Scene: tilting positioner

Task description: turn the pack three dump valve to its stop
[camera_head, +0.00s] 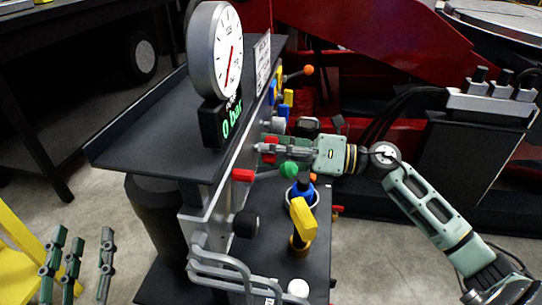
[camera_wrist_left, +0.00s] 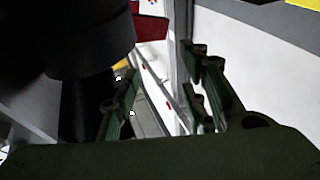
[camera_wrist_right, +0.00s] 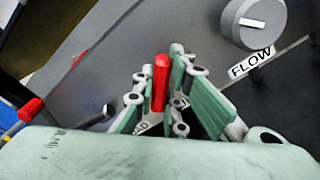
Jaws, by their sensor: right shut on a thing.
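My right gripper (camera_head: 266,150) is at the panel face and shut on a red valve handle (camera_head: 270,143). In the right wrist view the red handle (camera_wrist_right: 160,82) stands between the two fingers (camera_wrist_right: 158,92). A label under it is mostly hidden by the fingers, so I cannot read which pack it belongs to. A second red handle (camera_head: 243,175) sticks out nearer to me and also shows in the right wrist view (camera_wrist_right: 31,110). My left gripper (camera_head: 76,262) is at the lower left, away from the panel, open and empty; its fingers are apart in the left wrist view (camera_wrist_left: 158,92).
A round gauge (camera_head: 215,50) and a display reading 0 bar (camera_head: 222,122) stand on top of the panel. A FLOW knob (camera_wrist_right: 255,22) is close beside the right gripper. A green ball lever (camera_head: 289,169), a yellow handle (camera_head: 303,218) and a grey rail (camera_head: 235,275) crowd the near side.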

